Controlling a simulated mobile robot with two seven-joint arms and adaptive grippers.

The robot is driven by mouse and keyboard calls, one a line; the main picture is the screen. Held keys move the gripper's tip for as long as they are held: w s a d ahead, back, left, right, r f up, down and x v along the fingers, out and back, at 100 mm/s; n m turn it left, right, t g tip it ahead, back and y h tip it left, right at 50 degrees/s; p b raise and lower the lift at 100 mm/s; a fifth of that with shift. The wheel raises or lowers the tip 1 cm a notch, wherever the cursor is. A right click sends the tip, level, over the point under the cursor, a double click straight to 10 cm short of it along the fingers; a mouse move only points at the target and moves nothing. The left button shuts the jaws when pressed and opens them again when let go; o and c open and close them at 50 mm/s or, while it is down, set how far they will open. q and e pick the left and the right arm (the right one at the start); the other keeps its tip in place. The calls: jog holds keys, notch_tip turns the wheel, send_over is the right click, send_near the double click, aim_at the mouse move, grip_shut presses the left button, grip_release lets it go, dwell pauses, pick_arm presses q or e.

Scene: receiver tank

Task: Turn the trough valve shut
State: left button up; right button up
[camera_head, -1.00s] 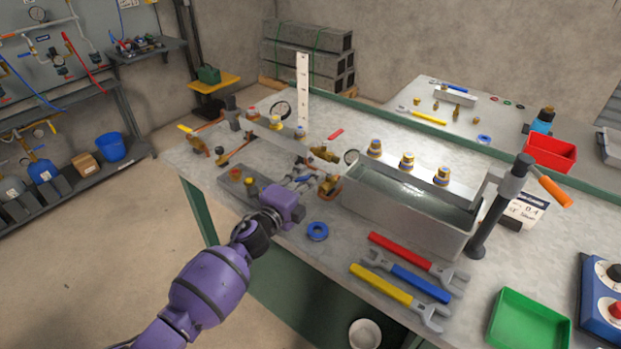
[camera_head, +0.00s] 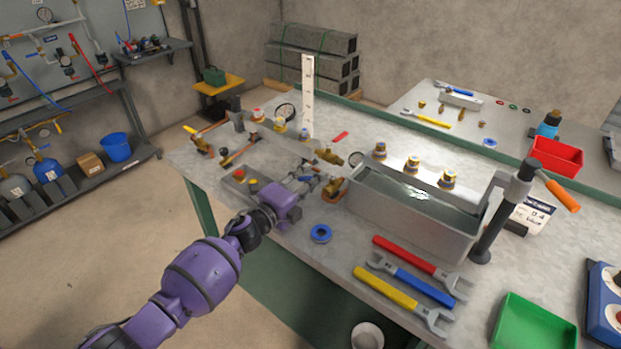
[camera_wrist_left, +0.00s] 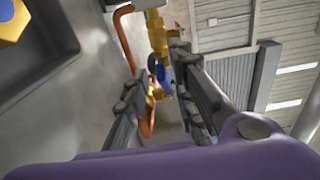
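The trough valve is a brass fitting with a blue handle on a copper pipe, beside the left end of the grey metal trough (camera_head: 415,228). In the head view its brass body (camera_head: 334,187) is partly hidden by my left gripper (camera_head: 310,178). In the left wrist view the blue handle (camera_wrist_left: 161,74) and brass body (camera_wrist_left: 157,40) show between and beyond the two dark fingers of my left gripper (camera_wrist_left: 160,72). The fingers are spread apart. I cannot tell whether either touches the handle. My right gripper is not in view.
Red (camera_head: 415,262), blue (camera_head: 412,283) and yellow (camera_head: 397,296) wrenches lie along the front. A grey box (camera_head: 232,184) stands left of my gripper. Another brass valve (camera_head: 328,157) is behind.

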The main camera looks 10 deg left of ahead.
pick_arm(q)
jog(key=shift+r, duration=0.25)
jog(key=v, duration=1.2)
